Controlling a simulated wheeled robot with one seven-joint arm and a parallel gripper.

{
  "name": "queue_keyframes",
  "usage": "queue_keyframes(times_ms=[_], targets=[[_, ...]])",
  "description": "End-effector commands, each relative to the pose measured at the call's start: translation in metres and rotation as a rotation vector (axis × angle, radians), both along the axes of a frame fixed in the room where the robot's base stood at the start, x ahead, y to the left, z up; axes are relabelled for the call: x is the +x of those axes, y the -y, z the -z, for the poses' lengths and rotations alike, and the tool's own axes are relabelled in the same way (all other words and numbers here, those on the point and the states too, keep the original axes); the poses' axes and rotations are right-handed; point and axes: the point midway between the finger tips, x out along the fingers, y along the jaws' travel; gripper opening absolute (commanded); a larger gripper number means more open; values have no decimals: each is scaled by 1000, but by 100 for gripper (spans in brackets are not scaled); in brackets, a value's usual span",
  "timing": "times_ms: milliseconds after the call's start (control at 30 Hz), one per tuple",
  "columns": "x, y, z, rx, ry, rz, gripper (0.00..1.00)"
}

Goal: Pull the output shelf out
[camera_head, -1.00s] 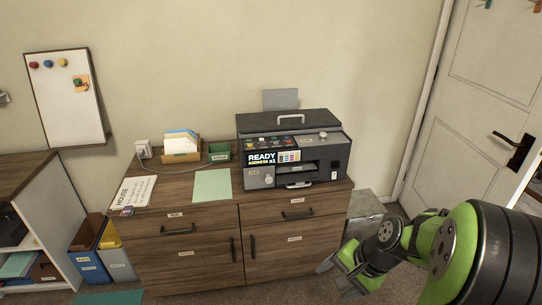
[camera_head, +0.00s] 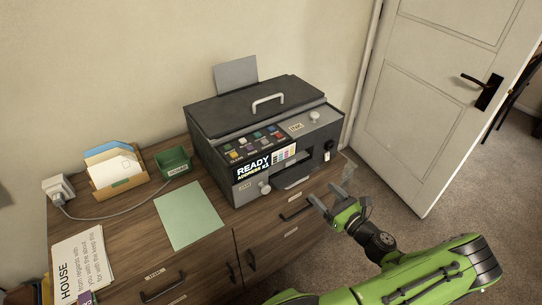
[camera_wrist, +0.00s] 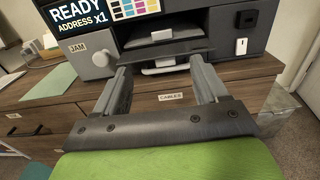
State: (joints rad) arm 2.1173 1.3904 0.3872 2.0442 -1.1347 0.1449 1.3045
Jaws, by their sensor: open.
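The dark grey printer (camera_head: 262,112) stands on the wooden cabinet, its screen reading "READY ADDRESS X1". The output shelf (camera_head: 294,183) shows as a thin pale lip low in the front slot. In the wrist view the shelf's pale lip (camera_wrist: 163,69) lies beneath a dark plate (camera_wrist: 170,50) in the slot. My gripper (camera_head: 325,197) is open and empty, in front of the printer and right of the shelf in the head view. In the wrist view its two fingers (camera_wrist: 161,72) point at the slot and straddle the lip, apparently without holding it. The exact gap to the shelf is unclear.
A JAM knob (camera_wrist: 99,58) is left of the slot. A CABLES drawer (camera_wrist: 150,97) lies below. Green paper (camera_head: 190,215), a green tray (camera_head: 173,162) and an envelope holder (camera_head: 116,178) are left of the printer. A door (camera_head: 435,90) stands open at right.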

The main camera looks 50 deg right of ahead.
Motion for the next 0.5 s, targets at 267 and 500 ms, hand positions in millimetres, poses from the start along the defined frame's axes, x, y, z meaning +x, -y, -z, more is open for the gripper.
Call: queue_keyframes(times_ms=[267, 500], targets=[[40, 10, 2, 3, 7, 3, 72], [100, 23, 3, 1, 6, 1, 72]])
